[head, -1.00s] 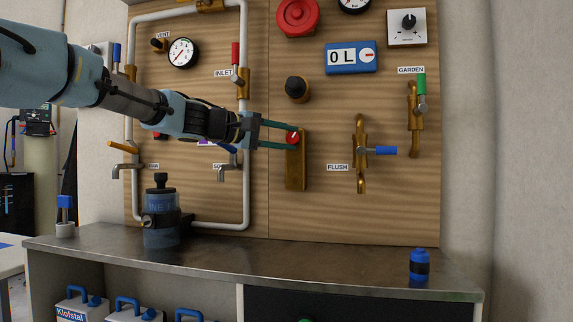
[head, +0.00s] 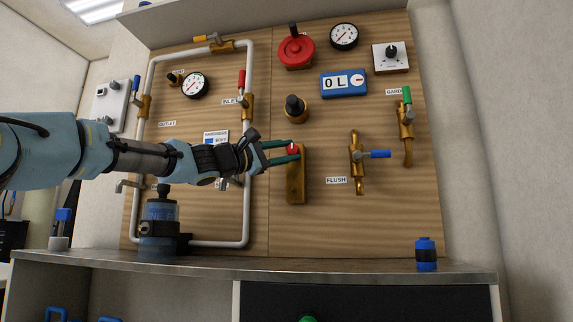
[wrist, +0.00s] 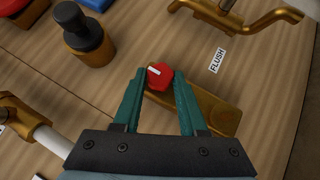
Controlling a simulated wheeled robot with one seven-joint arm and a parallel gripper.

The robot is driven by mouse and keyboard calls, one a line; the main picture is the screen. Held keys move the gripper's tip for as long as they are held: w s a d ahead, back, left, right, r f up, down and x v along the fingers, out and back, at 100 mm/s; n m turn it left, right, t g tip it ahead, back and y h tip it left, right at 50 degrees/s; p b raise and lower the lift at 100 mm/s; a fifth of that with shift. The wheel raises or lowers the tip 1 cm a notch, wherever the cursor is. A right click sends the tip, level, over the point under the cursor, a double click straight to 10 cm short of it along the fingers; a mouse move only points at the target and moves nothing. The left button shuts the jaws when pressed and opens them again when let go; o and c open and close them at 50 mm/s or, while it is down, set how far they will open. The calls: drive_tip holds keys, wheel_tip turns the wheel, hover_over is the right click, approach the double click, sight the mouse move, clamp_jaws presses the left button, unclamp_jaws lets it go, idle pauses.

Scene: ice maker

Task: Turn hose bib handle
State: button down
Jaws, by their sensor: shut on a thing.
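A red knob (head: 292,149) with a white mark sits at the top of an upright brass plate (head: 296,187) on the wooden panel. My gripper (head: 297,151) reaches it from the left and is shut on the knob, with one teal finger on each side. In the wrist view the red knob (wrist: 160,76) lies between the fingertips, and the brass plate (wrist: 216,112) runs off beside it. I cannot tell which fitting is the hose bib. A tap spout (head: 126,186) shows at the lower left of the panel, partly hidden behind my arm.
Right of the plate is the FLUSH valve (head: 357,158) with a blue lever (head: 379,154). A black knob on a brass base (head: 296,109) sits above.

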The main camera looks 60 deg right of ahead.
idle(0.5)
drive_tip(key=shift+c, duration=2.2)
unclamp_jaws()
drive_tip(key=b+v, duration=0.3)
drive_tip(key=v, duration=0.7)
drive_tip(key=shift+a+f, duration=0.2)
drive_tip(key=shift+a, duration=0.1)
drive_tip(key=shift+w, duration=0.1)
